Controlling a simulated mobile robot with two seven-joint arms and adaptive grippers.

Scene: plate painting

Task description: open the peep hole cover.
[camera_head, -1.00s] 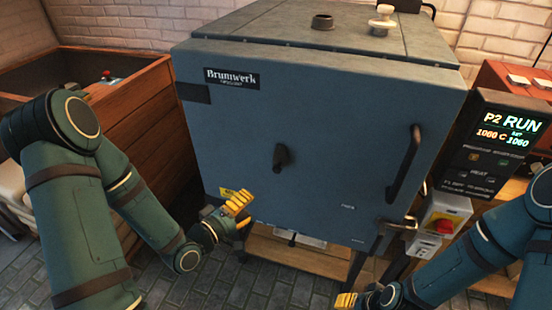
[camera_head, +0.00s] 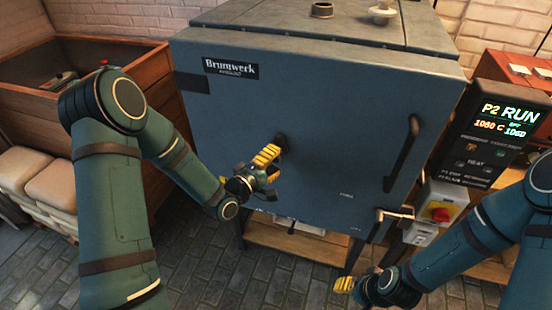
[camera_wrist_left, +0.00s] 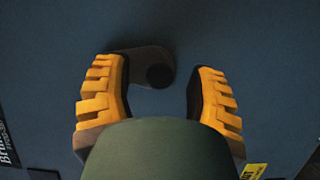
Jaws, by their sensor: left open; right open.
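The peep hole cover (camera_wrist_left: 148,64) is a small dark swivel piece with a round knob on the front of the blue-grey kiln door (camera_head: 330,120). In the left wrist view it lies ahead of and between my open left fingers. In the head view my left gripper (camera_head: 268,165) is in front of the door and hides most of the cover (camera_head: 280,139); its yellow fingers stand open, and I cannot tell whether they touch it. My right gripper (camera_head: 345,285) is low at the right, away from the cover, open and partly hidden by its own wrist.
A vertical door handle (camera_head: 402,155) and a latch (camera_head: 395,214) are at the door's right side. A control panel (camera_head: 497,130) reading RUN and a red switch (camera_head: 440,213) stand further right. A wooden crate (camera_head: 140,65) is at the left.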

